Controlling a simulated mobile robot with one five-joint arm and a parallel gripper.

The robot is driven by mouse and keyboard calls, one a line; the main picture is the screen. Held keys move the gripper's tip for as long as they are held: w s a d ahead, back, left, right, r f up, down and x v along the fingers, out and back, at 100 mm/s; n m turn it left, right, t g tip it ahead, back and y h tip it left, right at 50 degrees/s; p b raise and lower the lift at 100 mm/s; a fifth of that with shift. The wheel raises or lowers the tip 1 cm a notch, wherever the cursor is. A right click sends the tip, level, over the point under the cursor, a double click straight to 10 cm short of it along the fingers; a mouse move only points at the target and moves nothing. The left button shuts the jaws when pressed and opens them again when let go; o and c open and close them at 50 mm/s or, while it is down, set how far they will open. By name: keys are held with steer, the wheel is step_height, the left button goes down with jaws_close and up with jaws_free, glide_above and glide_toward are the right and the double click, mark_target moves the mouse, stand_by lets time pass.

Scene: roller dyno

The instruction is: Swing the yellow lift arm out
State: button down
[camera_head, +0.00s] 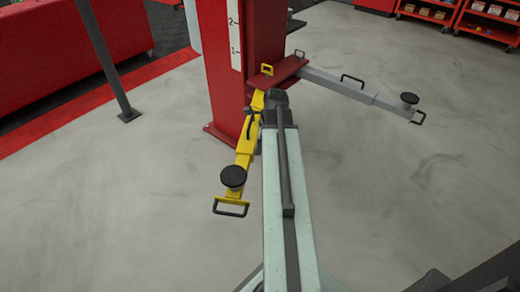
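The yellow lift arm (246,150) reaches from the carriage on the red post (240,60) toward the front, slightly left. A round black pad (233,177) and a black end handle (231,208) are at its near end. A dark handle (251,124) shows on its upper part. My own pale arm rises from the bottom middle, just right of the yellow arm. Its dark far end is close to the yellow arm's upper part; I cannot tell whether they touch. My gripper's fingers cannot be made out and seem hidden behind my arm.
A grey lift arm (335,81) with a black pad and handles extends right from the same carriage. A dark slanted pole (105,60) stands at the left, before a red cabinet (60,50). Red shelves (490,20) stand back right. Floor on both sides is clear.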

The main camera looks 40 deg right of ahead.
steer(key=s+d+r+p, duration=0.3)
steer(key=s+r+p, duration=0.2)
steer(key=r+p, duration=0.4)
steer(key=shift+d+r+p, duration=0.35)
steer(key=shift+r+p, duration=0.05)
steer(key=shift+p, duration=0.1)
steer(key=shift+s, duration=0.1)
